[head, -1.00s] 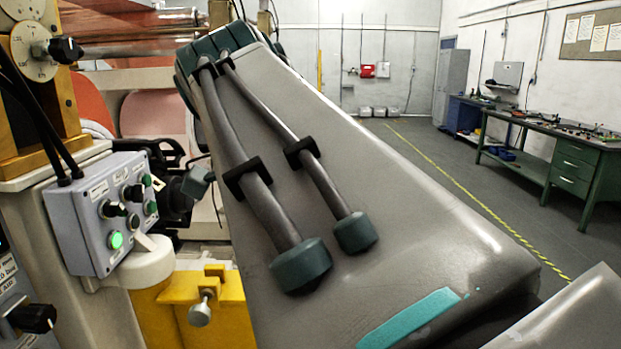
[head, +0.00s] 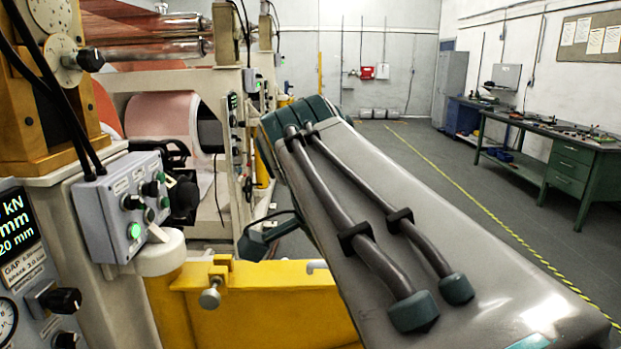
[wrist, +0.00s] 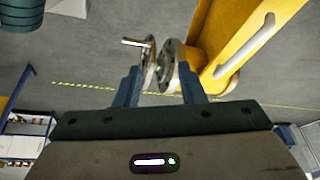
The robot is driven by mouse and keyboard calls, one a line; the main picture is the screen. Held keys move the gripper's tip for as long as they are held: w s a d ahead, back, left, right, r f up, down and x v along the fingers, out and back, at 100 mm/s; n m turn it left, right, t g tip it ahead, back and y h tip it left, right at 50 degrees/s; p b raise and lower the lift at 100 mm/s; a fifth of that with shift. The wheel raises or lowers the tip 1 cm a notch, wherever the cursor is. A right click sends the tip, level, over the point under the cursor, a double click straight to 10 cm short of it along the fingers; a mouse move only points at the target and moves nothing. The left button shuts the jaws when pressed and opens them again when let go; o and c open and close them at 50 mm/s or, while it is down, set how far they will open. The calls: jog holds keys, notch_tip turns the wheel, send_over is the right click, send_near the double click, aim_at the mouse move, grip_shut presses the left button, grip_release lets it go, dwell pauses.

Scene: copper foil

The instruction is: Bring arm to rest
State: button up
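My gripper (wrist: 160,76) shows in the wrist view with its two blue-grey fingers apart. A metal handwheel with a small crank handle (wrist: 148,62) shows beyond and between the fingertips; I cannot tell how far off it is, and no grip on it is visible. In the head view my grey arm slopes from the lower right up to the middle. A dark teal part at its left, beside the machine, seems to be the gripper end; the fingers cannot be made out there.
A grey control box (head: 122,205) with knobs and a lit green button is at left. A yellow machine frame (head: 262,305) lies below my arm. A copper foil roll (head: 165,128) is behind. A green workbench (head: 570,180) stands at right, with open floor before it.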

jog(key=s+d+f+n+y+p, duration=0.1)
jog(key=d+f+n, duration=0.3)
jog(key=f+n, duration=0.2)
jog(key=s+d+f+n+y+p, duration=0.2)
jog(key=d+f+n, duration=0.3)
jog(key=f, duration=0.6)
jog(key=shift+s+d+n+t+y, duration=0.2)
jog(key=shift+n+t+y, duration=0.1)
jog(key=shift+n, duration=0.7)
